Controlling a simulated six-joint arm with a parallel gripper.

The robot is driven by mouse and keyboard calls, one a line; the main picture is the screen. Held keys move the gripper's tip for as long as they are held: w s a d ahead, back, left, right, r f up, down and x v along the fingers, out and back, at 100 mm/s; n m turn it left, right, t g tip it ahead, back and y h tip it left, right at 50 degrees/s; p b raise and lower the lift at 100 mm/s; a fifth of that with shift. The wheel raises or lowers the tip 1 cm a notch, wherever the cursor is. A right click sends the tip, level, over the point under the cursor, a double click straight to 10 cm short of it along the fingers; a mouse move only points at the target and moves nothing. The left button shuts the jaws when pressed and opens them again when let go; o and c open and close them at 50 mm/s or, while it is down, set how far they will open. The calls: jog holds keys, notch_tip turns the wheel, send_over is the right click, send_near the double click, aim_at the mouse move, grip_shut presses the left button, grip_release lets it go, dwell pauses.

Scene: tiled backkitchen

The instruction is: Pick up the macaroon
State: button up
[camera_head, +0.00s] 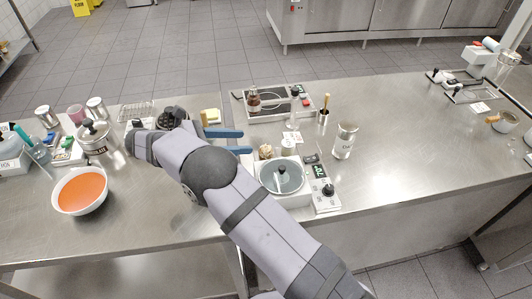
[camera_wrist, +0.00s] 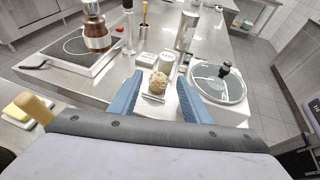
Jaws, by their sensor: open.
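The macaroon (camera_wrist: 158,82) is a small, rough, tan-brown lump on the steel counter. In the head view the macaroon (camera_head: 265,151) lies just right of the fingertips, beside the scale with the lidded pot. My gripper (camera_head: 247,141) has two blue fingers, open and spread apart, pointing right towards the macaroon. In the wrist view my gripper (camera_wrist: 160,77) shows a finger on each side of the macaroon in the picture, with nothing held. The macaroon appears slightly ahead of the tips; the exact gap is hard to tell.
A glass-lidded pot (camera_head: 282,176) on a white scale sits close by the macaroon. A white jar (camera_head: 288,147), small labelled block (camera_wrist: 146,59) and metal canister (camera_head: 345,141) stand behind or right. An induction hob (camera_head: 274,101) carries a brown bottle. The right counter is mostly clear.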

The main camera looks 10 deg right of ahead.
send_near(260, 152)
jog(key=d+f, duration=0.2)
jog(key=shift+w+r+p+x, duration=0.1)
jog(key=shift+r+p+x, duration=0.1)
jog(key=shift+p+x, duration=0.7)
jog(key=shift+w+r+p+x, duration=0.15)
jog(key=shift+p+x, duration=0.25)
jog(key=shift+x, duration=0.95)
jog(key=shift+r+p+x, duration=0.2)
jog(key=shift+p+x, duration=0.45)
jog(key=shift+x, duration=0.45)
jog(key=shift+w+d+f, duration=0.1)
jog(key=shift+d+f, duration=0.2)
jog(key=shift+d, duration=0.25)
jog(key=shift+c, duration=0.6)
jog(key=c, duration=0.7)
